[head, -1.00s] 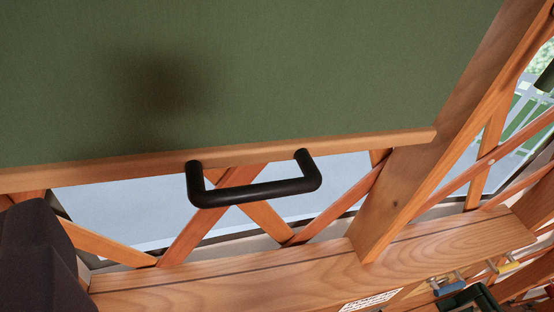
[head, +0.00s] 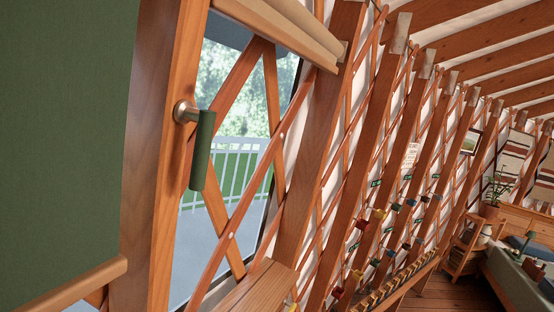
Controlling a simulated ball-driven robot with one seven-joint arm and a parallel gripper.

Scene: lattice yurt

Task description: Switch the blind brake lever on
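The blind brake lever (head: 202,150) is a green cylindrical grip that hangs down from a round metal pivot (head: 185,112) on the wooden post (head: 160,160). It is left of centre in the head view. The green blind (head: 65,130) fills the left side, with its wooden bottom bar (head: 70,287) at the lower left. My gripper is not in view, so its distance from the lever and its opening cannot be seen.
A wooden ledge (head: 255,288) runs below the window. Lattice slats (head: 240,200) cross the window right of the lever. Further right are more posts, a rack with coloured pieces, a plant (head: 494,192) and a bed (head: 520,280). Wooden floor (head: 462,287) shows beyond.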

